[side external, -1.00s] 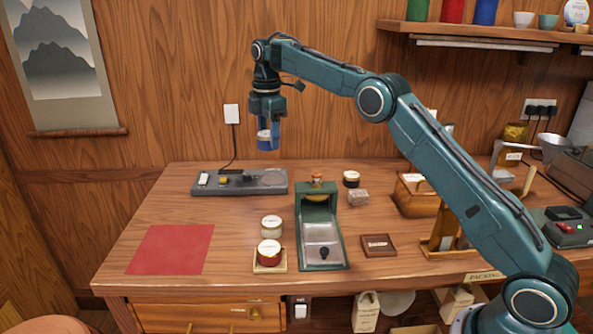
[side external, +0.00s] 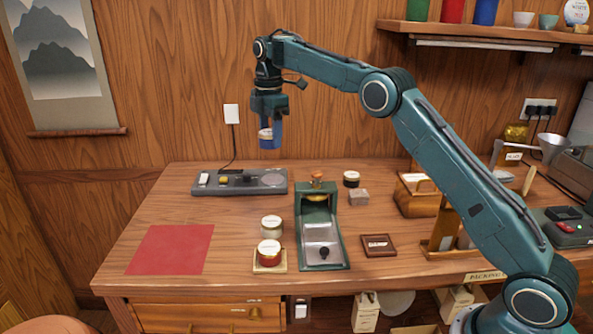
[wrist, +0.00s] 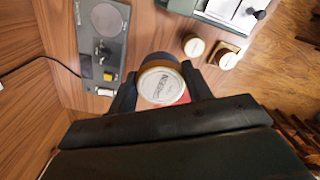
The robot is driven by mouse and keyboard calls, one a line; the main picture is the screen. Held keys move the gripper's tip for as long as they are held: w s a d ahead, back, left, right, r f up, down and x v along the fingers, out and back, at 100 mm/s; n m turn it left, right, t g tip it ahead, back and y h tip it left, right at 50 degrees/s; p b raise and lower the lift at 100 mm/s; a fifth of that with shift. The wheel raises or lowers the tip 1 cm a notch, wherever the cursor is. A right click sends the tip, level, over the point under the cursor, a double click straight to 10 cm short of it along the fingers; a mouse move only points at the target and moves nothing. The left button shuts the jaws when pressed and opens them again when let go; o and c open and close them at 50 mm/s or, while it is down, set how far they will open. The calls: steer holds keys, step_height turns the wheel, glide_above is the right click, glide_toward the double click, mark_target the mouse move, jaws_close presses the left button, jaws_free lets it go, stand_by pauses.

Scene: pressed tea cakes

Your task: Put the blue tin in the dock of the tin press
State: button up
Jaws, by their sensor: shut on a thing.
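The blue tin (side external: 270,143) has a pale labelled lid with a gold rim. My gripper (side external: 268,130) is shut on it and holds it upright, high above the back of the table. In the wrist view the lid of the tin (wrist: 162,86) sits between the two fingers of my gripper (wrist: 160,92); its blue side is mostly hidden there. Below the tin is a grey console (side external: 240,187) with a round disc at its right end, a switch and buttons. I cannot tell for certain which is the tin press.
A cream tin (side external: 271,227) and a red tin (side external: 269,256) on a wooden coaster stand left of the green device. A red mat (side external: 172,249) lies flat at left. A wooden box (side external: 418,203) is at right.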

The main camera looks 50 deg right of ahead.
steer(key=shift+s+r, duration=0.4)
steer(key=shift+s, duration=0.3)
steer(key=s, duration=1.5)
steer(key=shift+s+r+n, duration=0.35)
steer(key=shift+s+n, duration=0.05)
steer(key=shift+a, duration=0.1)
glide_above(321, 233)
step_height(321, 233, down, 16)
steer(key=shift+r, duration=0.1)
steer(key=shift+f, duration=2.1)
steer(key=shift+f, duration=0.15)
